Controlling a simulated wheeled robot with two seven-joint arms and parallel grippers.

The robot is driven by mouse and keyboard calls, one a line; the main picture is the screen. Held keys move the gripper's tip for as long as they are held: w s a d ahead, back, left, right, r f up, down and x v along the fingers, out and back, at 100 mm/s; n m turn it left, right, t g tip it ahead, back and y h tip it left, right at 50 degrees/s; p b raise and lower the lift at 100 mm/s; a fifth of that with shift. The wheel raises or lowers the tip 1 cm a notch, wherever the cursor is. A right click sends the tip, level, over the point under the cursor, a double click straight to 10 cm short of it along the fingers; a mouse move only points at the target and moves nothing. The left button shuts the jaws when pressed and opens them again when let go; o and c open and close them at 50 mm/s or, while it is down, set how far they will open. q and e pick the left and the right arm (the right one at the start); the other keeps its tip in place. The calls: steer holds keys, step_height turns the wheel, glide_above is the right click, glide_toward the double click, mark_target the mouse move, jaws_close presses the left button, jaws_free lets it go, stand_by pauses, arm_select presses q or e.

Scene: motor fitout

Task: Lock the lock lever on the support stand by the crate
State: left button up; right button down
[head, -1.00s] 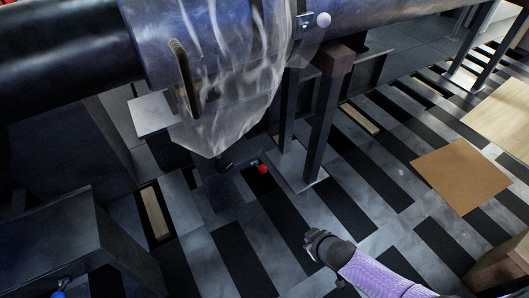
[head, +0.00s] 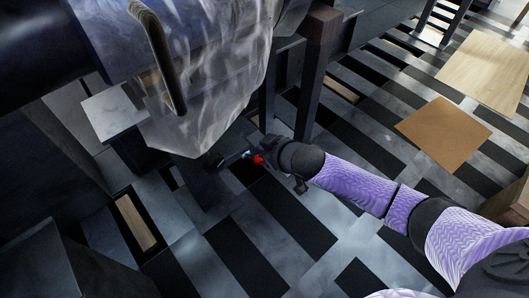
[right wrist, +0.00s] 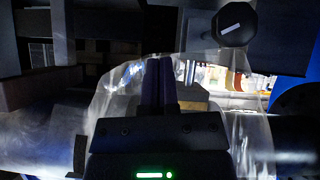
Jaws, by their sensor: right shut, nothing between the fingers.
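The lock lever (head: 237,158) is a short dark bar with a red knob (head: 258,159) at its end. It sticks out to the right from a dark support stand (head: 205,188) under the plastic-wrapped pipe part. My right gripper (head: 266,147) is at the red knob, overlapping it in the head view; I cannot tell whether they touch. In the right wrist view its two fingers (right wrist: 160,82) are together with nothing between them. A dark round knob (right wrist: 236,22) shows there at upper right; I cannot tell what it belongs to. My left gripper is not in view.
The large pipe part wrapped in clear plastic (head: 205,105) hangs above the lever. A dark post with a brown top (head: 318,75) stands behind my right gripper. A wooden box (head: 512,200) is at the right edge. Striped floor (head: 340,205) lies open on the right.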

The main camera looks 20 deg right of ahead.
steer(key=b, duration=0.5)
glide_above(258, 160)
steer(key=a, duration=0.1)
steer(key=f, duration=0.5)
steer(key=shift+w, duration=0.35)
steer(key=shift+s+d+f+b, duration=0.1)
steer(key=shift+d+f+b, duration=0.1)
steer(key=shift+f+b, duration=0.35)
steer(key=shift+s+d+f+b, duration=0.1)
steer(key=shift+d+f+b, duration=0.1)
steer(key=shift+f, duration=0.5)
steer(key=shift+d+f, duration=0.1)
steer(key=shift+f, duration=0.1)
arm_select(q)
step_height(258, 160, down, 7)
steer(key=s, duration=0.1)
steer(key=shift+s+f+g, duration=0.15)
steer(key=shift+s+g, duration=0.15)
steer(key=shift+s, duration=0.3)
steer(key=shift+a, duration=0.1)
arm_select(e)
steer(key=shift+s, duration=0.15)
